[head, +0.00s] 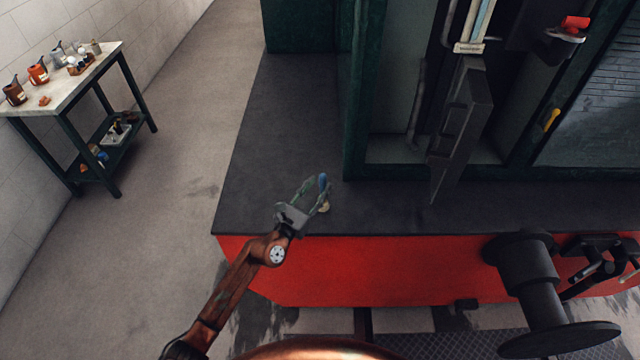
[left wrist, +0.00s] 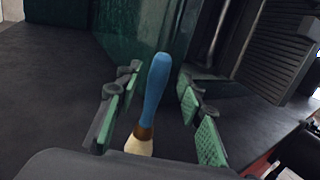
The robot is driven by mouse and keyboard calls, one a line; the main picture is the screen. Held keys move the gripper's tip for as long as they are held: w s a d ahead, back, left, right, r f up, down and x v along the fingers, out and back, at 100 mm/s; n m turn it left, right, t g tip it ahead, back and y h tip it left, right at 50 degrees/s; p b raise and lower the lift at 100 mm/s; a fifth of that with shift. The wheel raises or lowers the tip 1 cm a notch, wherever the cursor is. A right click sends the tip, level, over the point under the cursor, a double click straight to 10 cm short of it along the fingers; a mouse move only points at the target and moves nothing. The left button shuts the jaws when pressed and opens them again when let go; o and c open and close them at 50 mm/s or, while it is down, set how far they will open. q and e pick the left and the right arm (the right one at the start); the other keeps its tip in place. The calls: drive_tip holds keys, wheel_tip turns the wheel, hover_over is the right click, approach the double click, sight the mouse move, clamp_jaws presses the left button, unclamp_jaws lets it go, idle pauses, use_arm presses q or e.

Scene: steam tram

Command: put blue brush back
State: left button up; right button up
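The blue brush (head: 323,183) is at the dark deck of the tram, near its front edge. It has a blue handle, a brown collar and a pale head. In the left wrist view the brush (left wrist: 157,88) points its handle away from the camera, with its pale head nearest. My left gripper (head: 308,191) is at the brush. Its green-padded fingers (left wrist: 155,110) are apart on both sides of the brush, with a gap visible on each side. I cannot tell whether the brush stands or lies on the deck. My right gripper is not in view.
A side table (head: 75,80) at the far left holds several jugs and small items, with a white container (head: 113,132) on its lower shelf. The green tram cab (head: 356,95) rises just behind the gripper. The dark deck (head: 275,120) is clear to the left.

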use_arm(q)
drive_tip(key=v, duration=1)
drive_tip(key=shift+s, duration=0.1)
idle(1.0)
